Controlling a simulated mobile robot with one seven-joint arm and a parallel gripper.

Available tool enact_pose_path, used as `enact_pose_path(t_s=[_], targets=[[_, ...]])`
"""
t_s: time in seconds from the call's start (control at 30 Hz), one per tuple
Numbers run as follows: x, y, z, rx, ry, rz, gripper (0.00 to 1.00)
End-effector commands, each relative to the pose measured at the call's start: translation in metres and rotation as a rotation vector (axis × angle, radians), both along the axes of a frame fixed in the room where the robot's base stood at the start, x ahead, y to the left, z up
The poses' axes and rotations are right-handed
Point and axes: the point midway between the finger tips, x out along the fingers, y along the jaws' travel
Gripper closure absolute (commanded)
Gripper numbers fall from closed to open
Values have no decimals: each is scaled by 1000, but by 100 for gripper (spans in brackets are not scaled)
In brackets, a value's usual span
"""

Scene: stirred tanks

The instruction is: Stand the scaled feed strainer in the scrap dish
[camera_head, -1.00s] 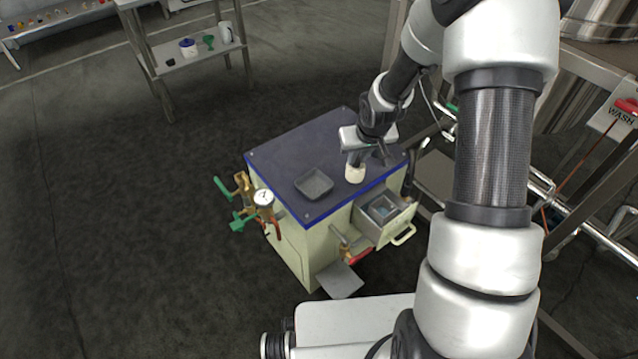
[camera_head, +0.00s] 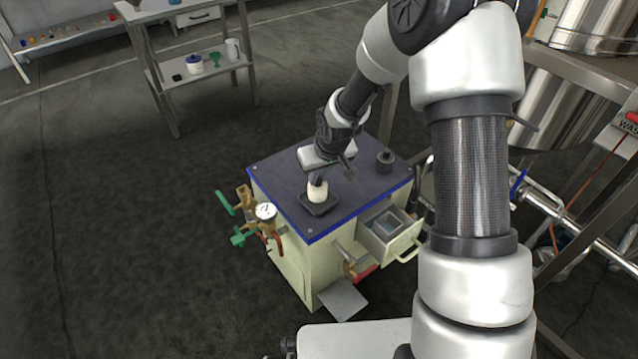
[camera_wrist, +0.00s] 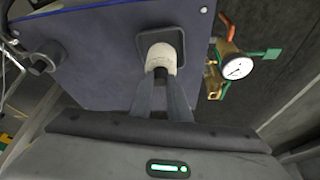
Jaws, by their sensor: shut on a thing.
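The scaled feed strainer (camera_head: 317,191) is a short off-white cylinder, upright, with a dark part at its gripped end. My gripper (camera_head: 318,180) is shut on it from above. In the wrist view the strainer (camera_wrist: 160,57) sits between the fingertips (camera_wrist: 160,78). The scrap dish (camera_head: 304,203) is a dark, shallow square dish on the cabinet top. The strainer's lower end is over or inside the dish; I cannot tell whether it touches the bottom. The dish rim (camera_wrist: 141,40) shows around the strainer in the wrist view.
The dish stands on a dark-topped cabinet (camera_head: 272,172) with a blue edge. A dark knobbed fitting (camera_head: 385,161) stands at the right of the top. An open drawer (camera_head: 388,232) juts out in front. A pressure gauge (camera_head: 265,211) with green-handled valves is at the left side.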

Motion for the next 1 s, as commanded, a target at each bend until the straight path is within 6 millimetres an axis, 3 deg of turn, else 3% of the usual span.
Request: enact_pose_path(t_s=[0.1, 0.5, 0.53, 0.63, 1.0], targets=[[-1, -1, -21, -1, 3, -1, 100], [0, -1, -27, 0, 1, -1, 100], [0, -1, -27, 0, 1, -1, 83], [0, -1, -26, 0, 1, -1, 66], [0, -1, -19, -1, 1, 0, 66]])
